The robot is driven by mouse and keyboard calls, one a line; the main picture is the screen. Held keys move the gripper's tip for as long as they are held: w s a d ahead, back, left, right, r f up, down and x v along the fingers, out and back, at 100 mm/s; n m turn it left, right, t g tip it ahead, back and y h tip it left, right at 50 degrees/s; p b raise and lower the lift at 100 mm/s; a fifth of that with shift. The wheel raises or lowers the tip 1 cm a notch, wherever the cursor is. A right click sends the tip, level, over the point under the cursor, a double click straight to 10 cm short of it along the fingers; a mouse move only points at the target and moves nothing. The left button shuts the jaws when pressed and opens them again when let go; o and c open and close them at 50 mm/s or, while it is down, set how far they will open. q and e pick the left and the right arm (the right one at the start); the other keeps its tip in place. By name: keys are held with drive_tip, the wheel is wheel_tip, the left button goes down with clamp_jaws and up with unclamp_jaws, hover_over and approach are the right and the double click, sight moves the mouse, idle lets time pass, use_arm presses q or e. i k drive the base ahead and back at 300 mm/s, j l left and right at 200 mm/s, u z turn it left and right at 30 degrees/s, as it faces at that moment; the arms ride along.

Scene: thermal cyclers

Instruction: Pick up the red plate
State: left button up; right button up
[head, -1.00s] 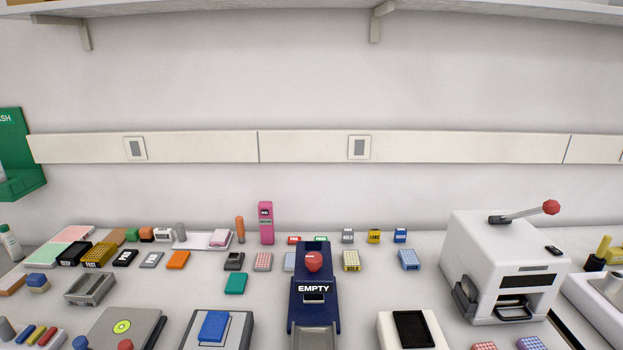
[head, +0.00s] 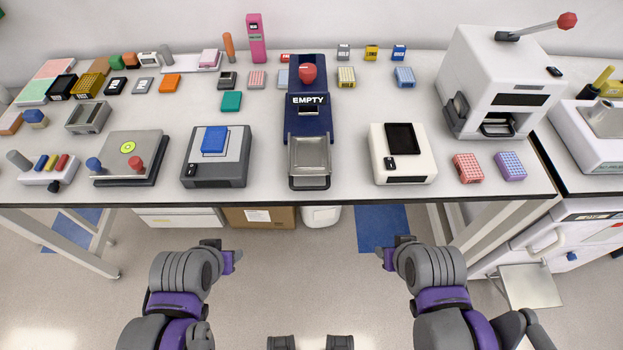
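The red plate (head: 468,168) is a small block with a grid of wells. It lies flat on the bench near the front right edge, just left of a similar purple plate (head: 510,166). My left gripper (head: 232,260) and my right gripper (head: 388,258) are in front of the bench, over the floor, well apart from the red plate. The right one is nearer to it. Their fingers are too small and turned away to show whether they are open or shut.
A white machine (head: 492,80) with a red-knobbed lever stands behind the plates. A white device (head: 402,172) with a black top stands to their left. The navy device marked EMPTY (head: 308,122) is at the centre. The bench's front edge (head: 350,193) lies between my arms and the plates.

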sight(469, 169)
drive_tip(key=z, duration=1.4)
drive_tip(key=i+l+u, duration=0.15)
drive_tip(key=u, duration=0.2)
drive_tip(key=i+l+u, duration=0.1)
drive_tip(key=l+u, duration=0.3)
drive_tip(key=j, duration=0.1)
